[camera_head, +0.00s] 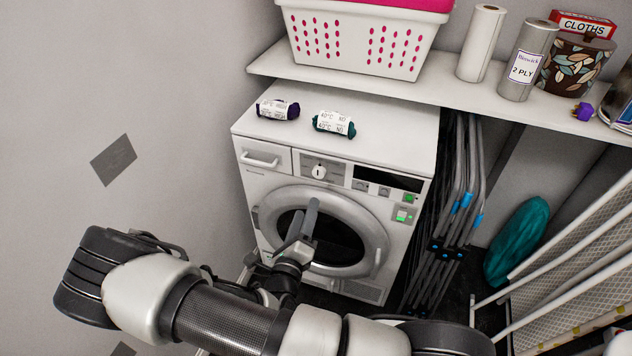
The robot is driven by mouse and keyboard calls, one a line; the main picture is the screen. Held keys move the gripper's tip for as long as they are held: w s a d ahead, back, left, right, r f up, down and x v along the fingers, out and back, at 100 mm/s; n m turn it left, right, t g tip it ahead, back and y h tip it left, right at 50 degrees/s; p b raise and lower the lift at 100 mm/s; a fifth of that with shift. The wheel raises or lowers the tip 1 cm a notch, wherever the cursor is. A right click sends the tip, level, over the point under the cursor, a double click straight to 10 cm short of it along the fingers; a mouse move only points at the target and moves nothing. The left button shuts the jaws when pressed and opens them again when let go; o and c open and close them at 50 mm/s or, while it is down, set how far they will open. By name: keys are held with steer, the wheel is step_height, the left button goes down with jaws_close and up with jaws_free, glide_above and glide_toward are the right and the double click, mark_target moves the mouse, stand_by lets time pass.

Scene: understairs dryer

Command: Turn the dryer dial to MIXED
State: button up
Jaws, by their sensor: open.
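The white dryer (258,205) stands under the shelf with its round door (358,222) closed. My gripper (303,212) is in front of the door, below the dial in the picture, and covers part of the door. Its fingers are open and empty, apart from the dial.
Two labelled rolls, purple (278,110) and teal (334,124), lie on the dryer top. A shelf (465,98) above holds a white basket (357,40) and several containers. Folded poles (468,200) stand close to the dryer's right. A wall (160,90) is at left.

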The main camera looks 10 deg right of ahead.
mark_target(318, 174)
steer(key=b+x, duration=0.1)
steer(key=x, duration=1.1)
steer(key=shift+w+d+b, duration=0.25)
steer(key=shift+w+b, duration=0.05)
steer(key=c, duration=1)
steer(key=shift+c, duration=0.2)
